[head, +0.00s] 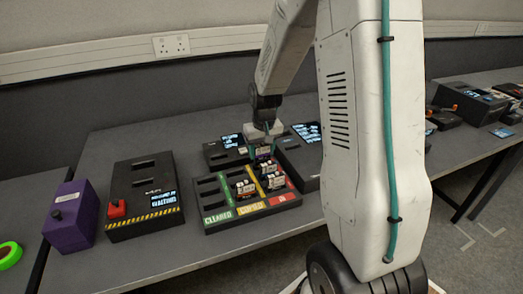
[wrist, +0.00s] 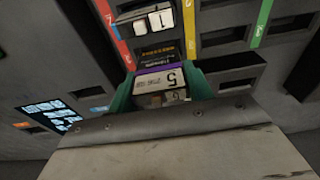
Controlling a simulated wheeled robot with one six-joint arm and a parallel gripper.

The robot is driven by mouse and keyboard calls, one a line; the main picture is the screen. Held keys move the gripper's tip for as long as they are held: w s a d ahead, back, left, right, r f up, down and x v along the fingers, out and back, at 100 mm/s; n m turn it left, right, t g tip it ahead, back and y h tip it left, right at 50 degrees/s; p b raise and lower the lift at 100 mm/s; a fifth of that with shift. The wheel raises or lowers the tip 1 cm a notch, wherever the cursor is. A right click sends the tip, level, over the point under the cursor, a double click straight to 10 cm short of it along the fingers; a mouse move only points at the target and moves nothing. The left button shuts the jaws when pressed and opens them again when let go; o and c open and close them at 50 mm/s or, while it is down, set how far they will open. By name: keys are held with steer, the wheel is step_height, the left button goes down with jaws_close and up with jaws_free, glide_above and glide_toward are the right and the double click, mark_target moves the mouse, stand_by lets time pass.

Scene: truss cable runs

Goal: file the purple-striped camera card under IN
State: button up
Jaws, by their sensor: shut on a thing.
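The purple-striped camera card (wrist: 160,80) has a pale label marked 5. It sits between the teal fingers of my gripper (wrist: 163,90), which is shut on it. In the head view my gripper (head: 263,153) is at the far end of the black card tray (head: 240,222). The tray has a green CLEARED label, a yellow COPIED label and a red IN label (head: 283,199). In the wrist view the card lies between the lines of the red and yellow stripes. I cannot tell whether it is in a slot; its lower part is hidden.
Other cards stand in the tray (head: 243,187), one close to the held card in the wrist view (wrist: 150,22). Black boxes with lit screens stand behind and right of the tray. A black box with a red part (head: 145,205) and a purple box (head: 71,215) are left.

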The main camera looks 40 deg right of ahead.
mark_target(262, 158)
steer(key=shift+f, duration=1.55)
stand_by(1.7)
steer(key=o, duration=1.4)
steer(key=shift+r, duration=0.1)
steer(key=shift+r, duration=3.7)
steer(key=shift+s, duration=0.1)
